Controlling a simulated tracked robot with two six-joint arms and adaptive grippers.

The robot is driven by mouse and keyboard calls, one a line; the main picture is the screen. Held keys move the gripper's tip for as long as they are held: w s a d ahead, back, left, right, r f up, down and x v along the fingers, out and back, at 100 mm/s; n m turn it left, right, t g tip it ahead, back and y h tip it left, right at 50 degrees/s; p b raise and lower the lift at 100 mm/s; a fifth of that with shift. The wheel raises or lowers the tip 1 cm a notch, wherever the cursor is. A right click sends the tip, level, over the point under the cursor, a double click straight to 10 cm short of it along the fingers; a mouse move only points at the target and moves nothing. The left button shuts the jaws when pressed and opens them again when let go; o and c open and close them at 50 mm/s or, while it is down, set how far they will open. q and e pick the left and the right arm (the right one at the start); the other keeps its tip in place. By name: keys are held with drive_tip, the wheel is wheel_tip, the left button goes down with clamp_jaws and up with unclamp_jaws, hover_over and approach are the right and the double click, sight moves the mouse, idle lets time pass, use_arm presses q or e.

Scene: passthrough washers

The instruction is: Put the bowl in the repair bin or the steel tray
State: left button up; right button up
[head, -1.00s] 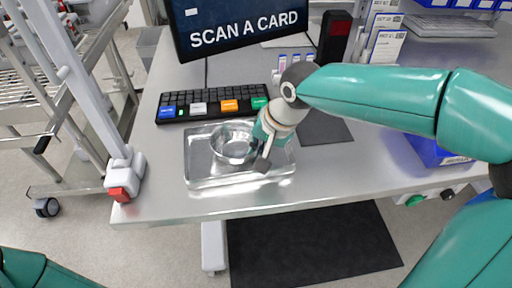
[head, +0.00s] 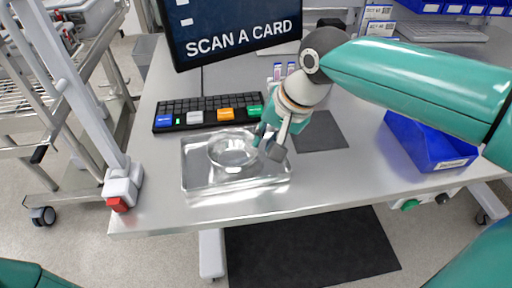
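A shiny metal bowl (head: 232,151) sits in the steel tray (head: 210,187), a shallow rectangular tray near the front edge of the table. My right gripper (head: 266,146) is at the bowl's right side, above the tray's right part. Its fingertips are spread apart with nothing seen between them. The tips are close to the bowl's rim; I cannot tell whether they touch it. A blue open bin (head: 425,145) stands to the right, its label too small to read. My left gripper is out of view.
A keyboard (head: 210,112) with coloured keys lies behind the tray, under a screen (head: 235,30) reading "SCAN A CARD". A dark mat (head: 320,132) lies right of the tray. A wire rack cart stands left. The table between mat and bin is clear.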

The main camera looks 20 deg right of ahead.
drive_tip(key=v, duration=0.3)
drive_tip(key=shift+s+r, duration=0.2)
drive_tip(key=shift+r, duration=0.15)
